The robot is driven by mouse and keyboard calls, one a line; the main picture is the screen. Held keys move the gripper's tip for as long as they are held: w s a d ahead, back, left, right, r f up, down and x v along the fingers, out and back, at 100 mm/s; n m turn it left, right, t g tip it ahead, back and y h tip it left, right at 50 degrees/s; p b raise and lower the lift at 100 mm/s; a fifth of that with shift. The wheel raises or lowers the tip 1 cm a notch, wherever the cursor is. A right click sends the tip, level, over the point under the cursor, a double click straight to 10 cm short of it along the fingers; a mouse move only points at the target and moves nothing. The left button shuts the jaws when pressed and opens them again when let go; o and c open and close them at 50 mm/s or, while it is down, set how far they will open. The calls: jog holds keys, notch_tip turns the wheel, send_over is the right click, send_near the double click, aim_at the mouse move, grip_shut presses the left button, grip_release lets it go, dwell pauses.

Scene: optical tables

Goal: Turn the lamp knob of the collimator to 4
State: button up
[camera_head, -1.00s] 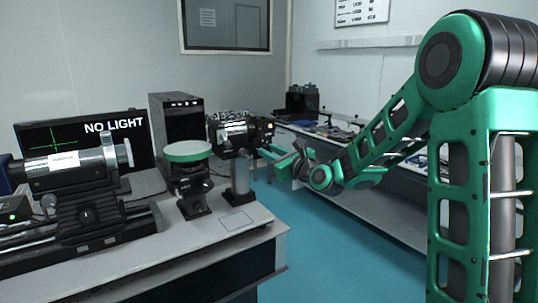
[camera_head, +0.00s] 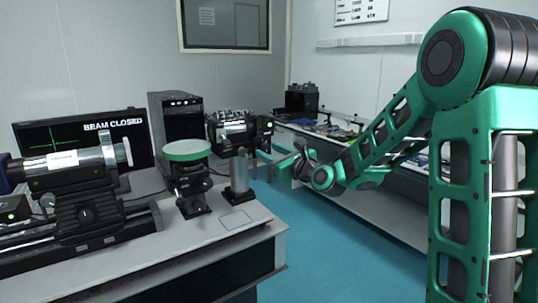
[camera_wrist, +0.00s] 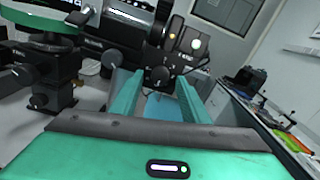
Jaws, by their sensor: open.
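A dark and silver optical device (camera_head: 238,130) with knobs, which looks like the collimator, stands at the far end of the left table. In the wrist view its dark end housing (camera_wrist: 180,45) carries a small lit indicator (camera_wrist: 196,44) and a round black knob (camera_wrist: 160,75). I cannot read any knob scale. My gripper (camera_head: 268,154) is at the right end of this device. In the wrist view my gripper (camera_wrist: 157,92) is open, its two green fingers apart with the black knob seen between and beyond them. Contact cannot be told.
A monitor (camera_head: 85,140) reads BEAM CLOSED. A silver tube instrument (camera_head: 65,162), a green-topped stand (camera_head: 187,152) and a grey post (camera_head: 239,178) stand on the left table. Another bench (camera_head: 345,195) runs along the right. Blue floor (camera_head: 315,245) lies between.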

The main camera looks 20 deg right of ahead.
jog(key=v, duration=1)
